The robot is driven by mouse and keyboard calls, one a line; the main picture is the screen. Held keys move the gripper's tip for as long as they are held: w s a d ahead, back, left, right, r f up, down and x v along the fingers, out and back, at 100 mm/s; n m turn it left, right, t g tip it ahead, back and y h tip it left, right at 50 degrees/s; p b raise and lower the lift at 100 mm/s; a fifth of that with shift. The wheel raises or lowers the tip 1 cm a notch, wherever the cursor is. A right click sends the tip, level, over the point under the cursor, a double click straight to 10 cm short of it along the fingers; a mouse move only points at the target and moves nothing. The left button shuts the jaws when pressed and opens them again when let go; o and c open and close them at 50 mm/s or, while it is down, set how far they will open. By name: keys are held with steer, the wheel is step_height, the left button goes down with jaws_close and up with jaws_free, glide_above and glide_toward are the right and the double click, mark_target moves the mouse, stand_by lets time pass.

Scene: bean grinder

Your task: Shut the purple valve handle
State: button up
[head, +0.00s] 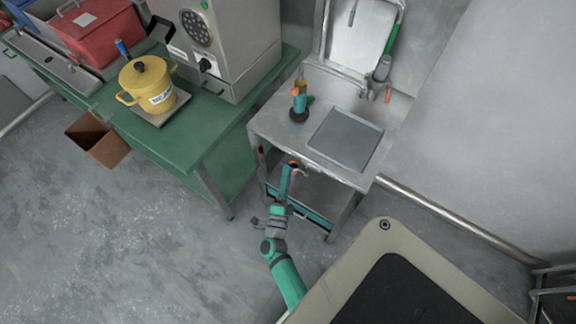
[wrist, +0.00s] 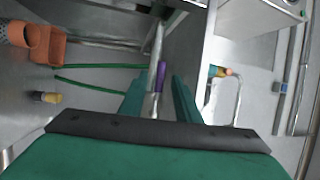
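The purple valve handle (wrist: 160,76) shows in the wrist view as a narrow purple bar beside a metal pipe (wrist: 156,50). In the picture it lies in the gap between my two teal fingers. My gripper (wrist: 160,94) is open, with a gap on either side of the handle; I cannot tell how deep the handle sits between the fingers or whether either touches it. In the head view, my gripper (head: 288,176) is at the front of the metal sink cabinet, below its top edge. I cannot make out the purple handle in that view.
The metal sink cabinet (head: 270,124) has a covered basin and a teal-and-black item (head: 299,106) on top. A green table (head: 222,128) with a yellow pot (head: 147,82) stands at left. A cardboard box (head: 97,140) is on the floor. Open floor lies left of my arm.

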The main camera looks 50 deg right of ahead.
steer(key=shift+x, duration=1.85)
steer(key=shift+c, duration=0.6)
jaws_close()
steer(key=shift+a, duration=0.1)
